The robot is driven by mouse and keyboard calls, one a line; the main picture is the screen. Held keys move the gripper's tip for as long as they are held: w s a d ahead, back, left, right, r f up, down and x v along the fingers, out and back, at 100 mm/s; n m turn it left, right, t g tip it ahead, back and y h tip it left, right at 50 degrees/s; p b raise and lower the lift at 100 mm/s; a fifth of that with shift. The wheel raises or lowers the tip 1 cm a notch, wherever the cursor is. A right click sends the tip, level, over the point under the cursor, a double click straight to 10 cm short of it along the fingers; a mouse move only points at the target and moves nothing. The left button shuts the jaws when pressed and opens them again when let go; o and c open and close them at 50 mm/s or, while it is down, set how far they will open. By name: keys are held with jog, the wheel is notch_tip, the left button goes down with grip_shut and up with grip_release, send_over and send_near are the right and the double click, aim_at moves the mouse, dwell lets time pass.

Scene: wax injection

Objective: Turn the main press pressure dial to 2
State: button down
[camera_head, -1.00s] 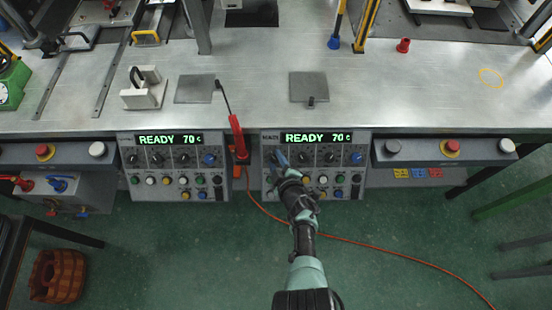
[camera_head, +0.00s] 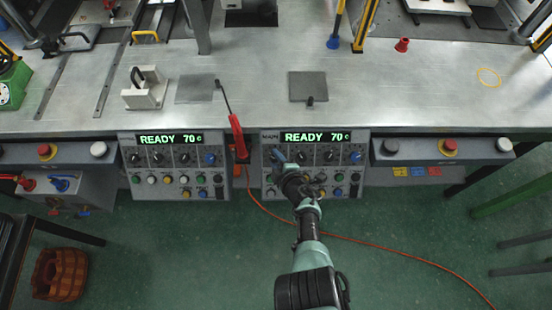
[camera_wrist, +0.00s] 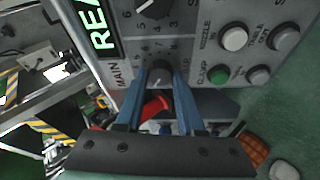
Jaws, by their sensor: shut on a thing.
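The right-hand control panel (camera_head: 314,165) is labelled MAIN and its display reads READY 70 C. In the wrist view, the blue fingers of my gripper (camera_wrist: 159,80) are shut on the black dial (camera_wrist: 159,71), one on each side. Small numbers ring the dial, but the fingers cover part of the scale. I cannot tell which number the dial's mark points at.
A second panel (camera_head: 173,165) is at left, also reading READY 70 C. A red-handled tool (camera_head: 238,136) hangs between the panels. Several other dials and push buttons sit close to the gripped dial. An orange cable (camera_head: 385,249) lies on the green floor.

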jog(key=c, duration=0.5)
grip_release()
jog(key=shift+p+v, duration=6.1)
jog(key=shift+v, duration=0.4)
jog(key=shift+w+a, duration=0.1)
